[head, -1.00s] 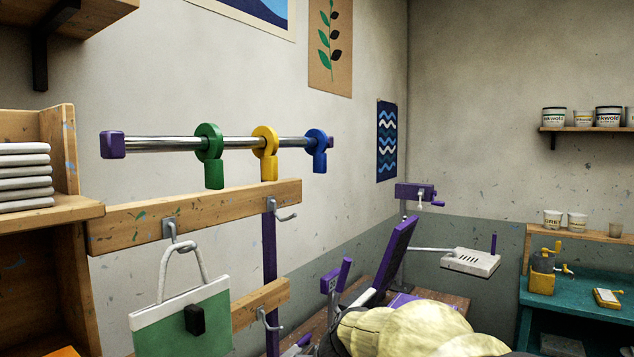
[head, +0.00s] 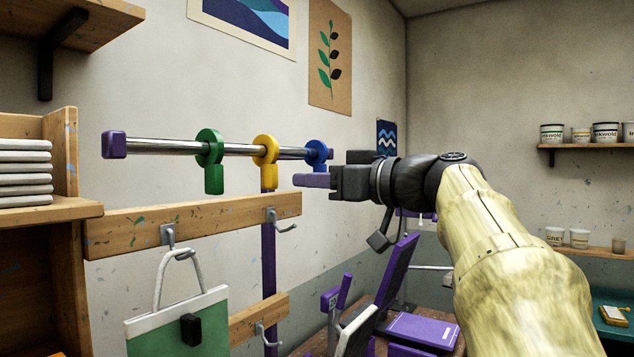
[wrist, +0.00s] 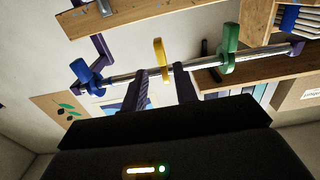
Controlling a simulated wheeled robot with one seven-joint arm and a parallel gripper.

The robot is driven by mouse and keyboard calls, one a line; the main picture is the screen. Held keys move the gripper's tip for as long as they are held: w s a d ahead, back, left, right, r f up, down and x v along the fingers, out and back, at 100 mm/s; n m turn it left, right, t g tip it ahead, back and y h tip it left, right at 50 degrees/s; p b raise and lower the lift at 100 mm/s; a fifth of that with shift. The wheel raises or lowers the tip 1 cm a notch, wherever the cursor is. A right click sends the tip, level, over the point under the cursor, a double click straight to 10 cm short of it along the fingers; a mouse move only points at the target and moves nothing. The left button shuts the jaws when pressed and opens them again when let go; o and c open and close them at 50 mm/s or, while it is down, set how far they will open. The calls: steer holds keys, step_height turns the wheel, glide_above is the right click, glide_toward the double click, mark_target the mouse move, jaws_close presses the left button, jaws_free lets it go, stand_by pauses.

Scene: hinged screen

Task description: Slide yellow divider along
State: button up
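The yellow divider (head: 265,160) is a ring with a tab hanging down, threaded on a metal rail (head: 165,147) between the green divider (head: 209,160) and the blue divider (head: 317,154). My gripper (head: 302,180) is raised to the right of the yellow divider and a little below rail height, its purple fingertips pointing left. In the wrist view my gripper (wrist: 162,84) is open and empty, two fingers apart. The yellow divider (wrist: 161,56) shows beyond and between them, not gripped. The green divider (wrist: 229,46) is to the right and the blue divider (wrist: 86,76) to the left there.
Below the rail is a wooden board (head: 190,220) with hooks, one carrying a green and white bag (head: 180,320). A wooden shelf (head: 60,205) with stacked white items stands at the left. The wall behind is clear around the rail.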

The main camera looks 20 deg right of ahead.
mark_target(277, 179)
steer(key=shift+w+a, duration=0.1)
steer(key=p+x, duration=0.4)
steer(key=x, duration=0.3)
steer(key=shift+w+a+r+p, duration=0.1)
steer(key=shift+w+r+p, duration=0.05)
steer(key=shift+p, duration=0.2)
steer(key=shift+w+a, duration=0.1)
steer(key=shift+w, duration=0.1)
steer(key=shift+c, duration=0.7)
steer(key=shift+f, duration=0.2)
jaws_close()
